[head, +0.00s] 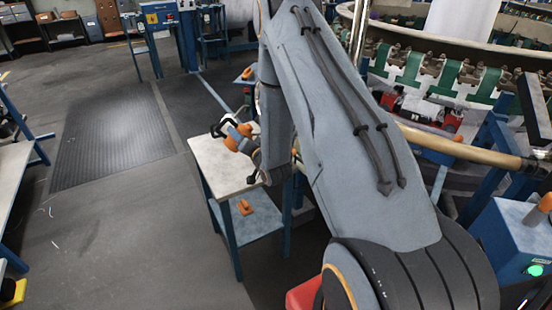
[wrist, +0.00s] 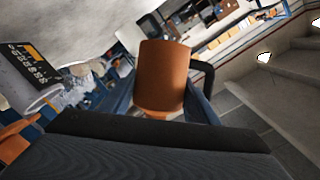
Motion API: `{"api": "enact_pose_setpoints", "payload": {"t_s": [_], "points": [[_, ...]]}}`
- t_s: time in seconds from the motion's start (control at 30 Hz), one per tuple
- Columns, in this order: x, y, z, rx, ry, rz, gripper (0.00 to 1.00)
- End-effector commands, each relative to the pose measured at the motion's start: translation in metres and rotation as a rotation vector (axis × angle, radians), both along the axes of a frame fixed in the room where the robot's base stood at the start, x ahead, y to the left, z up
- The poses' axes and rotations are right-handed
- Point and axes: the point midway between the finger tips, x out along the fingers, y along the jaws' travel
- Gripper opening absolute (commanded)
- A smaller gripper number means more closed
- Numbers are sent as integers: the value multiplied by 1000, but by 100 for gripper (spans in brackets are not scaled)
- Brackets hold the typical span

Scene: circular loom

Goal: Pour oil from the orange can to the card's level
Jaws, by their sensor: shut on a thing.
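The orange can (wrist: 163,72) fills the middle of the wrist view, with its black handle (wrist: 207,80) on the right side. My gripper (wrist: 160,115) is shut on it; blue finger parts show on either side of its lower end. In the head view the orange can (head: 239,137) appears tilted at the end of my arm, above the small pale-topped table (head: 217,165). A dark panel with an orange square and pale marks (wrist: 35,68) is at the left of the wrist view; I cannot tell whether it is the card. No oil stream or oil level is visible.
A small orange item (head: 244,207) lies on the table's lower blue shelf (head: 262,222). The circular loom (head: 440,75) stands at the right. A blue-grey box with a green light (head: 534,269) is at lower right. Open floor (head: 110,220) lies to the left.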

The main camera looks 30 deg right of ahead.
Motion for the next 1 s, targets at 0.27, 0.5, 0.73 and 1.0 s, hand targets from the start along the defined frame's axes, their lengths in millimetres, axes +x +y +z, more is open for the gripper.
{"api": "enact_pose_setpoints", "payload": {"t_s": [0.27, 0.5, 0.73, 1.0], "points": [[0, 0, 1, -1, -1, 0, 1], [1, 1, -7, -57, 19, 1, 1], [2, 2, -29, -228, 81, 0, 1], [-1, -4, -59, -453, 162, 1, 1]]}}
